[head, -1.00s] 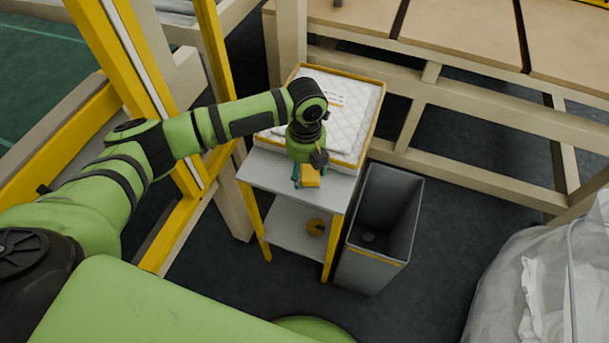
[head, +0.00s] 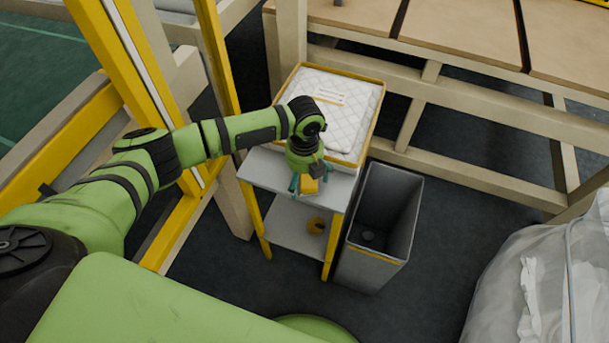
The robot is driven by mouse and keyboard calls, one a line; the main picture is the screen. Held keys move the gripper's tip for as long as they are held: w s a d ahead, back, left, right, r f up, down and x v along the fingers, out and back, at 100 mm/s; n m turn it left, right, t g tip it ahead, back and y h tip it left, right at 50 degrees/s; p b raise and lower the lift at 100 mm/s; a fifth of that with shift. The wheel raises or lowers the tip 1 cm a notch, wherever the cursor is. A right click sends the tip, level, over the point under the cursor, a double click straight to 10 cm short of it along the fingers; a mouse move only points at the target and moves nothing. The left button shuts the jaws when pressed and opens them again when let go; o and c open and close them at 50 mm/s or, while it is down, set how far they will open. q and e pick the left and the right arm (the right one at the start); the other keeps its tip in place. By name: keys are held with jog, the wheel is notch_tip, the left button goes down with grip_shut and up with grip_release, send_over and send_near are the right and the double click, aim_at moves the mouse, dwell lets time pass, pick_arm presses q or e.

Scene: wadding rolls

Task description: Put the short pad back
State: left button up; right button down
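White quilted pads (head: 345,120) lie stacked in a yellow-rimmed tray (head: 378,105) on the small grey table. A small printed label shows on the top one; I cannot tell which is the short pad. My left gripper (head: 310,182) points down over the table's bare front strip, just in front of the tray. Its teal fingers are spread on either side of a small yellow block (head: 310,187), which appears to be at the tabletop. Contact between fingers and block cannot be made out. My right gripper is not in view.
A beige frame bench (head: 450,95) is behind. A clear plastic bag (head: 540,270) is at lower right.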

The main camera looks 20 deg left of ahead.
aim_at(305, 177)
pick_arm(q)
notch_tip(305, 177, up, 12)
jog(key=shift+r, duration=0.2)
dwell(0.5)
